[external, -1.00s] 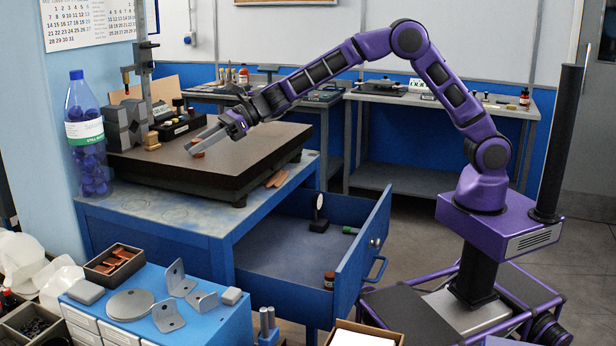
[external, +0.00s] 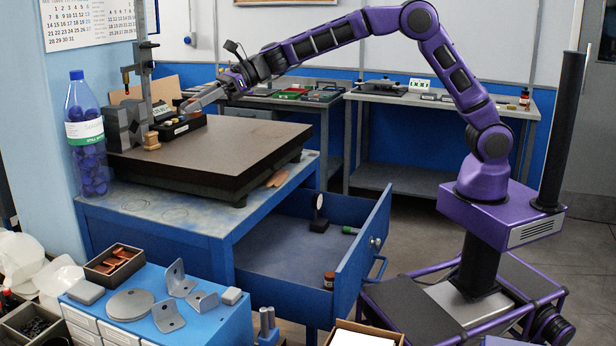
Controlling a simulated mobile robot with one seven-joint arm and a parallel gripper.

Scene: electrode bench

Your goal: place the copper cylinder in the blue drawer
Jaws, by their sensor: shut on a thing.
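My gripper (external: 190,104) is raised above the left back part of the dark surface plate (external: 245,150), its fingers pointing left. It is shut on the copper cylinder, which is small and mostly hidden at the fingertips. The blue drawer (external: 290,255) is pulled out of the blue bench, below and to the right of the plate.
A height stand with grey blocks (external: 125,125) and a dark case (external: 182,126) stand at the plate's back left. A tall blue-capped bottle (external: 85,135) is at the bench's left. A blue cabinet (external: 205,318) with metal brackets stands in front.

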